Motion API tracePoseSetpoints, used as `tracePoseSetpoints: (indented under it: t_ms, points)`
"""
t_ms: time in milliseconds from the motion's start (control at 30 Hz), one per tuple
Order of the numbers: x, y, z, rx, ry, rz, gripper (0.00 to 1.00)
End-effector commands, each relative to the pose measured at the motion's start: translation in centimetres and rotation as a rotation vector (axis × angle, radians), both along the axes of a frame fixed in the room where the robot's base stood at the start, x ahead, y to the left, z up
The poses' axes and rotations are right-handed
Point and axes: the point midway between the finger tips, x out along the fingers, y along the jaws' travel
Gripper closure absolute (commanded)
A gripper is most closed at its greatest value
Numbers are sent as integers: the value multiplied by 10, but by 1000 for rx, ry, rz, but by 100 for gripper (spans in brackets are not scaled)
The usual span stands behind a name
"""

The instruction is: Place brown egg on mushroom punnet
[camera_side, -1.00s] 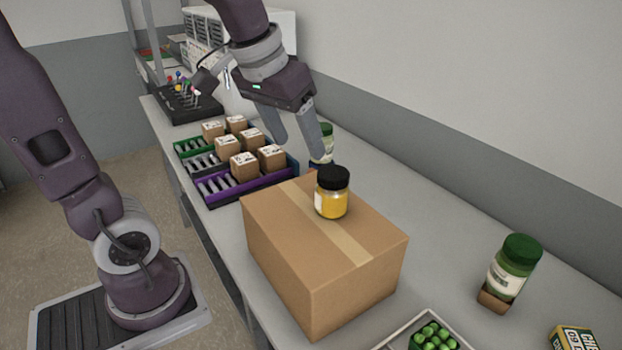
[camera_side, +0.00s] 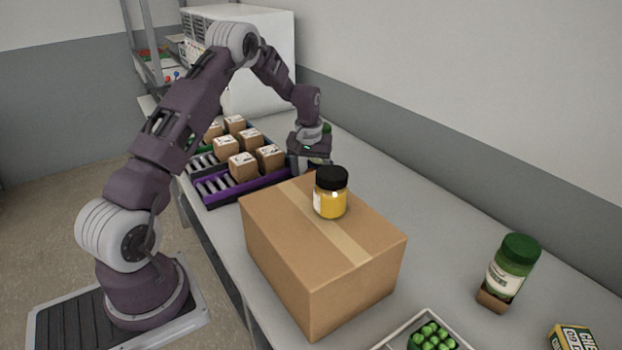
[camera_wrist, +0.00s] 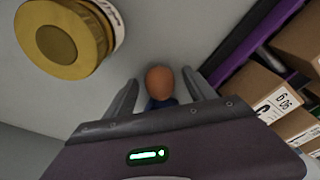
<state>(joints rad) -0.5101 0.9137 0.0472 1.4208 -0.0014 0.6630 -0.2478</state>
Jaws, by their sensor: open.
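The brown egg (camera_wrist: 160,82) shows in the wrist view between the two fingers of my gripper (camera_wrist: 159,76), with a small dark blue thing (camera_wrist: 163,103) directly below it in the picture. My gripper is open, with a finger on each side of the egg; I cannot tell whether either finger touches it. In the side view my gripper (camera_side: 310,163) is low behind the cardboard box, and the egg is hidden there. I cannot make out a mushroom punnet in either view.
A cardboard box (camera_side: 290,235) with a yellow jar (camera_side: 331,195) on top stands in front of my gripper. Small cartons (camera_side: 243,167) in trays lie left of it.

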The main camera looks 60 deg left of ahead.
Motion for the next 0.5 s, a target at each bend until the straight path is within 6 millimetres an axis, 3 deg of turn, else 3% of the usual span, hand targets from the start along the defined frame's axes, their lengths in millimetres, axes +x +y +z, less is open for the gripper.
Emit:
tracePoseSetpoints:
  t_ms: [200,433,500]
  points:
    - [0,0,-1,1,-1,-1,36]
    - [0,0,-1,1,-1,-1,81]
    - [0,0,-1,1,-1,-1,85]
